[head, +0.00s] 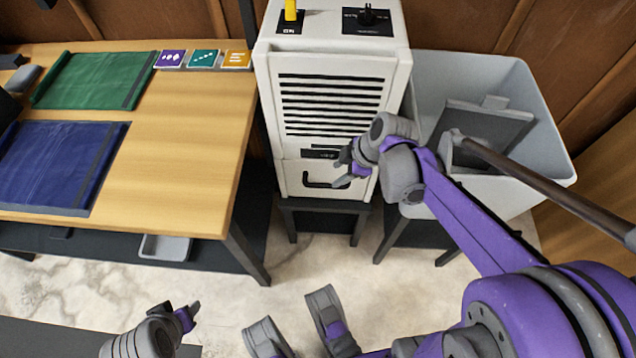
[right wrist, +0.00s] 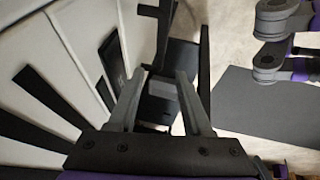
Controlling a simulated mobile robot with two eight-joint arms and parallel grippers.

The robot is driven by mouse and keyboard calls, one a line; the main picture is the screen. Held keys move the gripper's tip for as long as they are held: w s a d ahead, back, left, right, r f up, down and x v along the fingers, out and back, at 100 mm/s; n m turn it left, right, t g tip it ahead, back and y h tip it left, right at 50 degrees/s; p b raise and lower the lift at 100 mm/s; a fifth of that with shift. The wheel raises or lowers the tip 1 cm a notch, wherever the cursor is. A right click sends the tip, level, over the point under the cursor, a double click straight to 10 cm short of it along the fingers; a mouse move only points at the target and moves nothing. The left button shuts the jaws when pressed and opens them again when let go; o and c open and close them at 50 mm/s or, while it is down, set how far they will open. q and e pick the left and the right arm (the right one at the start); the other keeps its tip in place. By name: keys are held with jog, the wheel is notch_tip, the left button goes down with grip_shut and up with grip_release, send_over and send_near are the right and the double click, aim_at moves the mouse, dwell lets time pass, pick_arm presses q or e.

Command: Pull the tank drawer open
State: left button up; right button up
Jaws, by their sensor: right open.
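The tank drawer (head: 290,178) is the lower front of a white appliance, and it looks closed. Its black bar handle (head: 318,184) shows below a dark label. My right gripper (head: 343,170) is open in front of the drawer, near the right end of the handle, and partly covers the drawer front. In the right wrist view the open fingers (right wrist: 162,76) have nothing visible between them, and a dark bar that looks like the handle (right wrist: 163,22) lies beyond the tips. My left gripper (head: 192,314) is low at the bottom left, far from the drawer; its finger gap is unclear.
The appliance stands on a dark stand (head: 325,220). A wooden table (head: 185,135) with green and blue mats is at left. A grey bin (head: 545,130) holding a dark panel stands close at right, behind my right arm. The floor (head: 245,300) before the appliance is mostly clear.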

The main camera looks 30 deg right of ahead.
aim_at(322, 184)
jog(key=b+x, duration=0.3)
jog(key=x, duration=0.6)
grip_shut()
dwell(1.2)
